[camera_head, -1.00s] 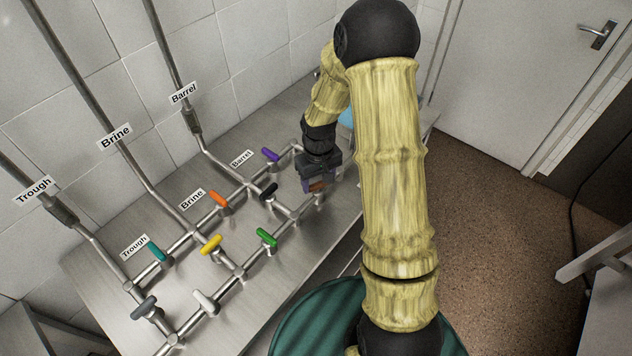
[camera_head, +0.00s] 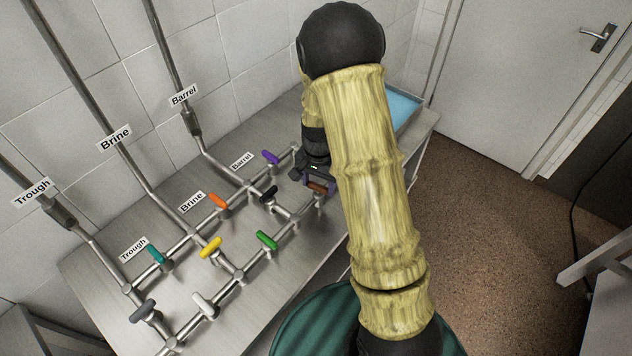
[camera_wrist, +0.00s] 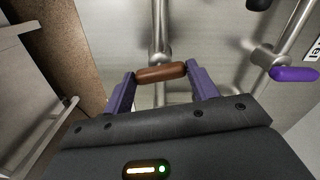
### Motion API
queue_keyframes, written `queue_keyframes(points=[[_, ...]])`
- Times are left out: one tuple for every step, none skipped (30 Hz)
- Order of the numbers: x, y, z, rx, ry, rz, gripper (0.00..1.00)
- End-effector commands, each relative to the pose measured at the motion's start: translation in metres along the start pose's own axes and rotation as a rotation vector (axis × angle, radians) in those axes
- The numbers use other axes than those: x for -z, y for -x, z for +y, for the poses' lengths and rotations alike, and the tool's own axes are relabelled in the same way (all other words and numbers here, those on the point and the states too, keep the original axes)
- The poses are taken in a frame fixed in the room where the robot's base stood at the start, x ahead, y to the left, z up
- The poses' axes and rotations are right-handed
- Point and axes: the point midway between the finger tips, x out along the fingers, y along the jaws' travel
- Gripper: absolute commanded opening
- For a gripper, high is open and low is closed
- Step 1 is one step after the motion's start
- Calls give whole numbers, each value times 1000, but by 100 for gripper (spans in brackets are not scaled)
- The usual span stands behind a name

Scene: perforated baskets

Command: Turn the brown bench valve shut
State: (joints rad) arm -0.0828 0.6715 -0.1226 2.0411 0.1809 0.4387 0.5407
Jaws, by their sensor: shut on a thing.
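The brown bench valve has a short rounded brown handle (camera_head: 320,188) at the right end of the pipework on the steel bench. In the wrist view the brown handle (camera_wrist: 161,73) lies level between my two purple fingers, one at each end, across the steel pipe (camera_wrist: 160,35) behind it. My gripper (camera_head: 318,184) is shut on this handle; it also shows in the wrist view (camera_wrist: 162,85). My forearm stands close to the valve in the head view, and the gripper hides part of the valve.
A purple handle (camera_head: 271,157) and a black handle (camera_head: 268,193) stand just left of my gripper. Green (camera_head: 267,240), orange (camera_head: 218,201), yellow (camera_head: 211,247) and other handles are farther left. A blue-filled tray (camera_head: 404,108) sits at the bench's far end.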

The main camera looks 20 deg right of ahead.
Motion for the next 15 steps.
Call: queue_keyframes(points=[[0,1,0,-2,-34,-1,35],[0,1,0,-1,-58,-1,35],[0,1,0,-2,-84,-1,35],[0,1,0,-2,-104,0,35],[0,1,0,-2,-121,-1,35],[0,1,0,-2,-143,-1,35],[0,1,0,-2,-159,-1,35],[0,1,0,-2,-171,-1,35],[0,1,1,-2,-187,-1,35],[0,0,1,-2,-199,-1,35],[0,0,1,-2,-208,-1,35],[0,0,1,-2,-218,-1,35],[0,0,1,-2,-224,-1,35],[0,0,1,-2,-229,-1,35],[0,0,1,-2,-234,-1,35]])
